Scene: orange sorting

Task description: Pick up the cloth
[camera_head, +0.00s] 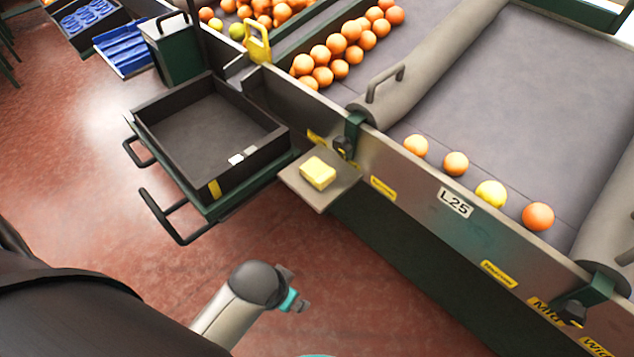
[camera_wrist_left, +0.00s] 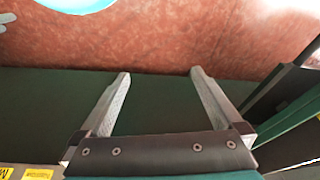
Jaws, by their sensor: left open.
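The cloth (camera_head: 318,173) is a folded yellow pad lying flat on a small grey shelf (camera_head: 303,196) that sticks out from the conveyor's side. In the head view my left gripper (camera_head: 294,296) is below the shelf in the picture, over the red floor, well apart from the cloth. In the left wrist view my left gripper (camera_wrist_left: 160,73) has its two fingers spread with nothing between them. The cloth does not show in that view. My right gripper is not in view.
A dark tray cart (camera_head: 150,135) with handles stands left of the shelf, with small white items inside. The conveyor wall (camera_head: 400,205) runs along the right. Oranges and a yellow fruit (camera_head: 491,194) lie behind it. Red floor (camera_head: 110,230) is free at left.

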